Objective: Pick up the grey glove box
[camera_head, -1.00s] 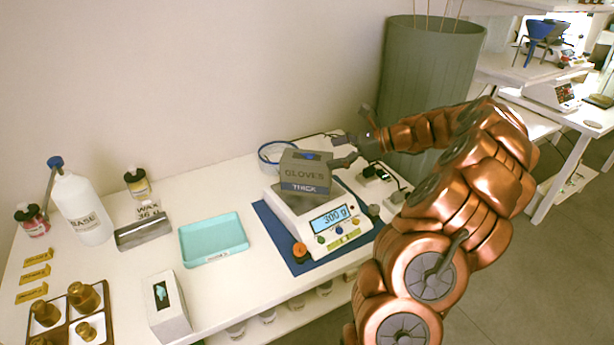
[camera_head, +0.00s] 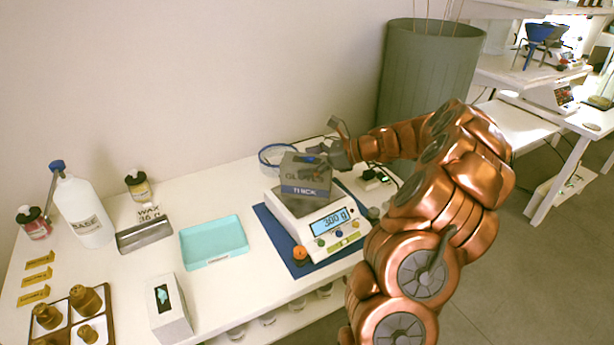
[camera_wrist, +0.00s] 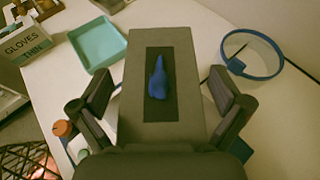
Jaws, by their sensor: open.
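The grey glove box (camera_head: 307,186), marked THICK, with a blue glove poking from its top slot, sits on the white scale (camera_head: 318,222), whose display reads 300 g. My gripper (camera_head: 318,158) is at the box's upper part in the head view and covers some of its lettering. In the wrist view the box (camera_wrist: 138,100) lies between the two open fingers of my gripper (camera_wrist: 160,98). A gap shows on each side of the box there. The fingertips' height against the box is hard to tell.
A white glove box (camera_head: 172,312) stands at the front, and a teal tray (camera_head: 214,242) lies left of the scale. A blue ring (camera_head: 270,152) is behind the box. A large green bin (camera_head: 428,70) stands behind my arm.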

